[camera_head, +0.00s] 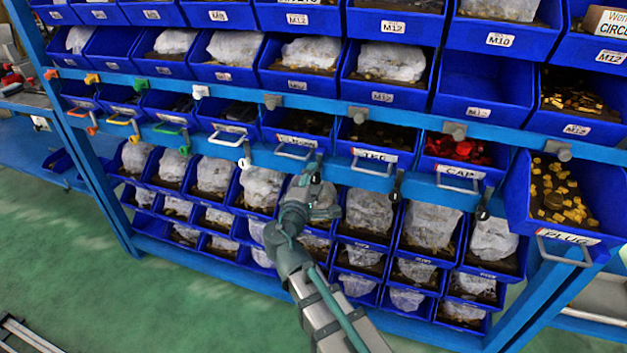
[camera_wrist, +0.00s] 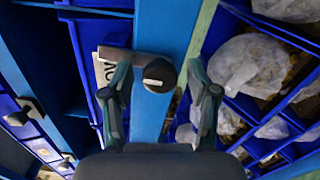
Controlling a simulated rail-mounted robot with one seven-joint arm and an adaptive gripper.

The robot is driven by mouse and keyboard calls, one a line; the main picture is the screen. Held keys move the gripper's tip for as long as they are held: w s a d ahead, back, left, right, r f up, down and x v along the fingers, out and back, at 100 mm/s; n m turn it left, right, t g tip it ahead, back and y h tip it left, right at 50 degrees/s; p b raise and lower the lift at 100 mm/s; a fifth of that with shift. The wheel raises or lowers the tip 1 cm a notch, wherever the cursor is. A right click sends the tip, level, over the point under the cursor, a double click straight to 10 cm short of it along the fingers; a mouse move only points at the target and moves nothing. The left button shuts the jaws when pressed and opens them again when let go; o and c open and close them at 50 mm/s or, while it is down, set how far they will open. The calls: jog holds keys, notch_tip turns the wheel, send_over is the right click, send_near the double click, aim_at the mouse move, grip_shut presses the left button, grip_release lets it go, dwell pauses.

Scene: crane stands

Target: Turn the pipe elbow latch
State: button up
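The elbow bin (camera_head: 295,142), a blue drawer with a blurred white label and a metal handle, sits in the middle row. A dark latch knob (camera_head: 317,172) hangs on the blue rail at its lower right. My gripper (camera_head: 314,190) is right at this latch and partly hides it. In the wrist view, the round black latch knob (camera_wrist: 159,75) with a pale mark is on the blue rail. My gripper (camera_wrist: 158,82) is open, with one finger on each side of the knob. Gaps show on both sides, and nothing is held.
Similar latches hang along the rail, such as the one beside the tee bin (camera_head: 396,186). The cap bin (camera_head: 455,178) holds red parts. The plug bin (camera_head: 567,238) juts out at the right. Filled lower bins (camera_head: 368,210) lie close behind my gripper.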

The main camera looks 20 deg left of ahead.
jog(key=shift+s, duration=0.1)
jog(key=s, duration=1.1)
jog(key=shift+s, duration=0.4)
